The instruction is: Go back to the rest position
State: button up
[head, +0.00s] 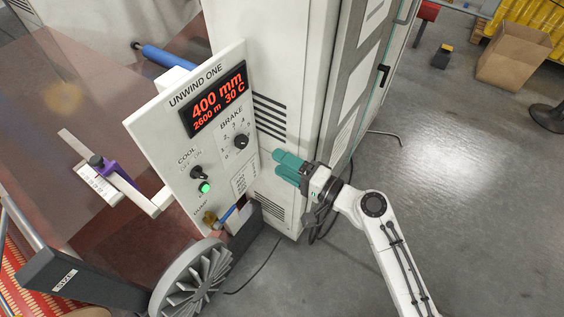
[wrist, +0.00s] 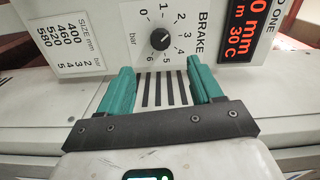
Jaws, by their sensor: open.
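My gripper (head: 283,166) has teal fingers and is open and empty. It hangs in front of the cabinet, to the right of the panel labelled UNWIND ONE (head: 150,135). In the wrist view my gripper (wrist: 160,88) has its fingers spread, with the brake knob (wrist: 160,39) beyond the gap and nothing between them. The brake knob also shows in the head view (head: 241,141). The display (head: 217,98) reads 400 mm, 2600 m and 30 C. The cool knob (head: 196,172) is black, and a green button (head: 205,188) glows below it.
A finned grey wheel (head: 190,280) stands low at the front. A purple slider on a scale (head: 100,180) is at the left. The cabinet (head: 285,60) rises behind my gripper. Open grey floor (head: 430,190) lies to the right, with a cardboard box (head: 513,55) farther back.

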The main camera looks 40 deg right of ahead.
jog(key=shift+a, duration=0.15)
jog(key=s+a+f+n+g+y, duration=0.2)
jog(key=s+a+f+n+g, duration=0.55)
jog(key=f+n+g, duration=0.2)
jog(key=s+d+n+g+h, duration=0.4)
jog(key=s+d+g+h, duration=0.2)
jog(key=s, duration=0.7)
jog(key=shift+d+f+g, duration=0.4)
jog(key=shift+g, duration=0.15)
